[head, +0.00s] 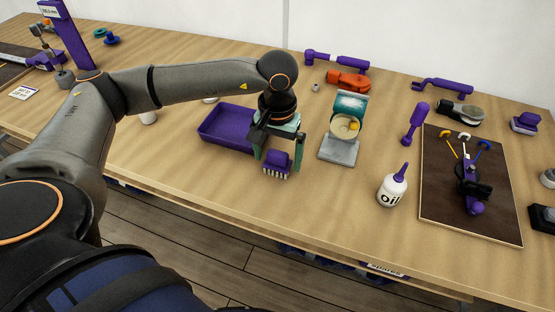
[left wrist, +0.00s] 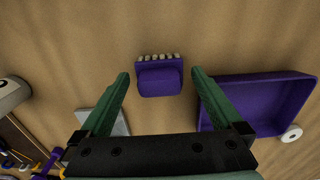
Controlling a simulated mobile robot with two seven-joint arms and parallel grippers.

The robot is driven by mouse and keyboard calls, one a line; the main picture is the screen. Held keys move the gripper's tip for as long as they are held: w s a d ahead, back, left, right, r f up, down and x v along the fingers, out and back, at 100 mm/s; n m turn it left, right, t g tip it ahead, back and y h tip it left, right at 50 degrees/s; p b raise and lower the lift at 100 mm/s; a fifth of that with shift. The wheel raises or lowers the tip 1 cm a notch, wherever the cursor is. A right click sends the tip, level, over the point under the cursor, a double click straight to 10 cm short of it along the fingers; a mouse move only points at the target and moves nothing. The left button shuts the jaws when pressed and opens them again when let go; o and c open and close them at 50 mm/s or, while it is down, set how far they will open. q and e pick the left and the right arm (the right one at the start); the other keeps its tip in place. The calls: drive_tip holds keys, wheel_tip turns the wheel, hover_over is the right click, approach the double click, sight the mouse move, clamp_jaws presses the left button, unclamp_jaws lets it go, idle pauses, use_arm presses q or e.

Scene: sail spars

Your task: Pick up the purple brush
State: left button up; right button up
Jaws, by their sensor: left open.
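The purple brush (head: 277,163) has a purple block body and a row of pale bristles. It stands on the wooden table near the front edge, to the right of the purple tray. In the left wrist view the brush (left wrist: 159,78) lies ahead, between and just beyond the two green fingertips. My left gripper (head: 277,159) points down over the brush with its fingers open; in the left wrist view the open gripper (left wrist: 160,77) has visible gaps on both sides of the brush. My right gripper is not in view.
A purple tray (head: 210,134) stands close on the left. A grey-based device (head: 338,150) with a teal top stands close on the right. An oil bottle (head: 392,189) and a dark board (head: 440,205) with tools are farther right.

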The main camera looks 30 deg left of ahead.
use_arm(q)
drive_tip(key=shift+f, duration=0.4)
drive_tip(key=shift+c, duration=0.2)
drive_tip(key=c, duration=1.3)
drive_tip(key=shift+o, duration=0.2)
drive_tip(key=shift+r, duration=0.15)
drive_tip(key=shift+r, duration=0.25)
wheel_tip(320, 180, up, 2)
drive_tip(key=shift+r, duration=0.1)
drive_tip(key=s+d+r+b, duration=0.2)
drive_tip(key=s+d+r, duration=0.5)
drive_tip(key=s+r, duration=0.3)
drive_tip(key=shift+s+d, duration=0.2)
drive_tip(key=shift+s, duration=0.85)
